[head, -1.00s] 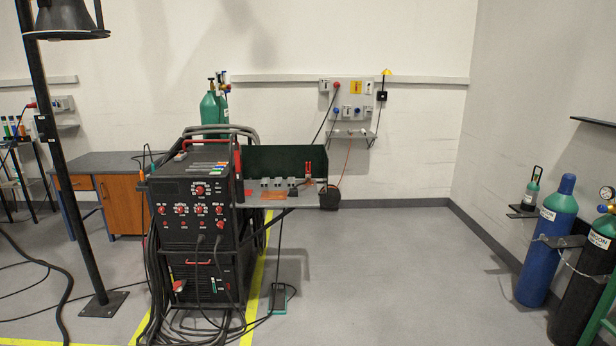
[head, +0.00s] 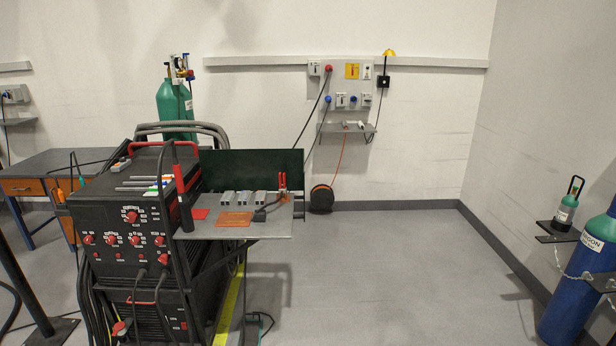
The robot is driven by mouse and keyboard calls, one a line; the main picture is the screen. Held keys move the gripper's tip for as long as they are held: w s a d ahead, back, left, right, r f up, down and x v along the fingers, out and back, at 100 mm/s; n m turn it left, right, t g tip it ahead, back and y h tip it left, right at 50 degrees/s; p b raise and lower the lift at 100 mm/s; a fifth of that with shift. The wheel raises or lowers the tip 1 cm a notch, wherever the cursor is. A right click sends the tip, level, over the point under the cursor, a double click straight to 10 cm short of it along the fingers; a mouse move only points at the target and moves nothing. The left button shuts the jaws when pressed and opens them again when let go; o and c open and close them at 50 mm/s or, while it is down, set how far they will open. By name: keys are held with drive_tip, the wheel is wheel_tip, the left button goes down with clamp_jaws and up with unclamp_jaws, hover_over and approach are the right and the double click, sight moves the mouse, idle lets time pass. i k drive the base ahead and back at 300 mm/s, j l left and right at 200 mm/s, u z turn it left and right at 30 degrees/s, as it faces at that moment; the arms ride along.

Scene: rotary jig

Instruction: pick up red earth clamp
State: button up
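The red earth clamp (head: 282,181) stands upright near the right end of the grey work table (head: 262,229), in front of the dark green back screen. Its red handles point up. A dark cable runs left from its foot to a small black block (head: 260,215). The lower jaws are too small to make out clearly. My gripper is not in view, and nothing is seen touching the clamp.
Several grey metal blocks (head: 243,198) and an orange plate (head: 235,219) lie left of the clamp. The black welding machine (head: 120,225) stands at the table's left. Gas cylinders (head: 585,270) stand far right. The floor (head: 400,270) right of the table is clear.

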sight(283, 190)
drive_tip(key=i+u, duration=0.15)
drive_tip(key=i, duration=0.5)
drive_tip(key=i+l+u, duration=0.15)
drive_tip(key=i, duration=0.45)
drive_tip(key=i+l+u, duration=0.1)
drive_tip(key=i+u, duration=0.15)
drive_tip(key=u, duration=0.2)
drive_tip(key=i+l+u, duration=0.15)
drive_tip(key=u, duration=0.3)
drive_tip(key=i+l+u, duration=0.3)
drive_tip(key=u, duration=0.15)
drive_tip(key=i+l+u, duration=0.15)
drive_tip(key=l+u, duration=0.15)
drive_tip(key=u, duration=0.15)
drive_tip(key=i+l+u, duration=0.1)
drive_tip(key=l+u, duration=1.05)
drive_tip(key=u, duration=0.15)
drive_tip(key=l+u, duration=0.45)
